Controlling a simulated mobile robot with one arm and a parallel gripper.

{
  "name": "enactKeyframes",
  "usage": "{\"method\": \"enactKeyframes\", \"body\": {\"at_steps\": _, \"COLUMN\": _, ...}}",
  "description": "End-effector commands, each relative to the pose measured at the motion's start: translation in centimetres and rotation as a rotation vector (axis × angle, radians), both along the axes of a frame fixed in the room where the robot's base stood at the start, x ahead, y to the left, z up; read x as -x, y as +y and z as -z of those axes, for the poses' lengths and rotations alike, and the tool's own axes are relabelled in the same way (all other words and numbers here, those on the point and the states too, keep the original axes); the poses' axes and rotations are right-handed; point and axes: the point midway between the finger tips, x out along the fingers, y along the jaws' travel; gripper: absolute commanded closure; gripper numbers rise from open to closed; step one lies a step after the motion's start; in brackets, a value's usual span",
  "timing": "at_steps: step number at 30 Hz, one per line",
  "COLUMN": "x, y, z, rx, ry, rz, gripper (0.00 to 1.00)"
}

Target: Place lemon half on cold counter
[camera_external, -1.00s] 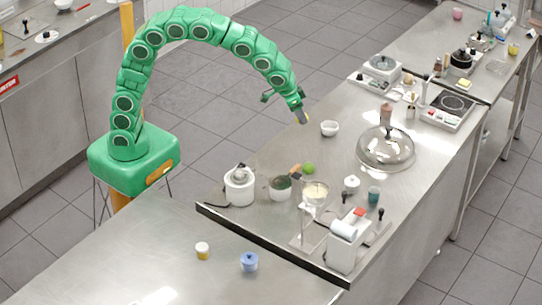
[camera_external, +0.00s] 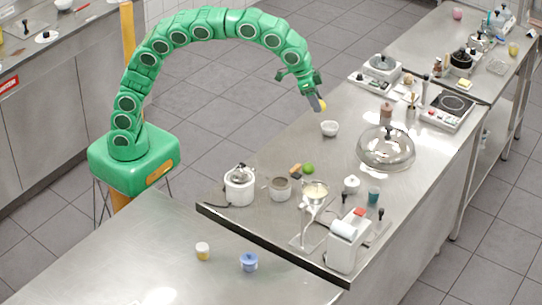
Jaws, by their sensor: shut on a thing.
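My gripper (camera_external: 317,102) is shut on the lemon half (camera_external: 323,106), a small yellow piece at its fingertips. It holds the lemon half in the air, and in the picture it is just above and left of a small white bowl (camera_external: 330,129). The fingers hide part of the lemon half. A long steel counter (camera_external: 260,228) with a dark front-left edge runs to the upper right. A lower steel surface (camera_external: 150,240) is in the foreground. No label in view tells which surface is the cold counter.
On the long counter stand a glass dome (camera_external: 386,148), a lime (camera_external: 309,169), a steel pot (camera_external: 280,188), a white appliance (camera_external: 240,185) and a white dispenser (camera_external: 347,240). A scale (camera_external: 383,66) and a hotplate (camera_external: 450,105) are farther back. Bare steel shows left of the dome.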

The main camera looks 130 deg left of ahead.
Motion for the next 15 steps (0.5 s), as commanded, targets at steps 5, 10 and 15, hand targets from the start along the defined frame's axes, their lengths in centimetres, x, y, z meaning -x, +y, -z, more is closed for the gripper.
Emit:
{"method": "enactKeyframes", "body": {"at_steps": 5, "x": -4.7, "y": -5.3, "z": -0.4, "rx": -0.002, "ry": -0.004, "rz": 0.198, "gripper": 0.87}}
{"method": "enactKeyframes", "body": {"at_steps": 10, "x": -8.1, "y": -11.4, "z": -0.3, "rx": -0.001, "ry": -0.001, "rz": 0.408, "gripper": 0.87}}
{"method": "enactKeyframes", "body": {"at_steps": 15, "x": -10.5, "y": -18.0, "z": 0.4, "rx": 0.0, "ry": 0.001, "rz": 0.622, "gripper": 0.87}}
